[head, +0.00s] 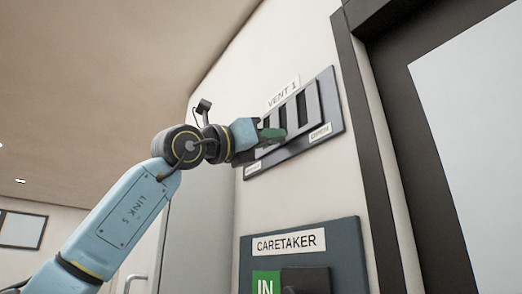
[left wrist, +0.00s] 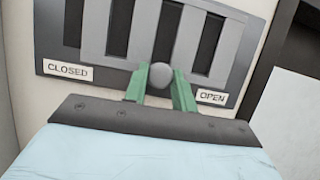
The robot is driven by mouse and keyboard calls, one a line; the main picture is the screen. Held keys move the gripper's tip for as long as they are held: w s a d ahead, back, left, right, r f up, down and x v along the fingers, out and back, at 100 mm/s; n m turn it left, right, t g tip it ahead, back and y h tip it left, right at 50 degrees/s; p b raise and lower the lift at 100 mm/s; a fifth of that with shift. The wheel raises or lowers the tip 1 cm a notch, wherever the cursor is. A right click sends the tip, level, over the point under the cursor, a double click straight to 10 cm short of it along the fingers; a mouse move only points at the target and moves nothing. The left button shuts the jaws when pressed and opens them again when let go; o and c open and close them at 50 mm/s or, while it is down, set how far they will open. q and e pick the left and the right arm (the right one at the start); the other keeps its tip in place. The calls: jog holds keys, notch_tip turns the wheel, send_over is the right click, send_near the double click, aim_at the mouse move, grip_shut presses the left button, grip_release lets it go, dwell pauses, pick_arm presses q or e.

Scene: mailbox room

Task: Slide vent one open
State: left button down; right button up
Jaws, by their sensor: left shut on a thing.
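Vent 1 (head: 331,112) is a dark wall panel with a grey slatted slider, under a "VENT 1" label. In the left wrist view its slats (left wrist: 196,42) alternate with dark gaps. A round grey knob (left wrist: 161,75) sits at the lower middle, between the CLOSED label (left wrist: 68,70) on the left and the OPEN label (left wrist: 211,97) on the right. My left gripper (left wrist: 160,84) has its green fingers shut on the knob, one on each side. In the head view my left gripper (head: 272,135) covers the knob. My right gripper is not in view.
Below the vent is a CARETAKER board (head: 300,243) with a green IN sign and a dark block. A dark door frame (head: 372,120) stands just right of the vent.

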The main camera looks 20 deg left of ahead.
pick_arm(q)
jog(key=shift+s+d, duration=0.1)
jog(key=c, duration=1.5)
grip_release()
jog(key=o, duration=0.4)
jog(key=shift+s+d+r, duration=0.1)
jog(key=shift+s+d, duration=0.05)
jog(key=shift+c, duration=0.2)
jog(key=shift+a, duration=0.2)
jog(key=b+v, duration=0.6)
jog(key=v, duration=0.7)
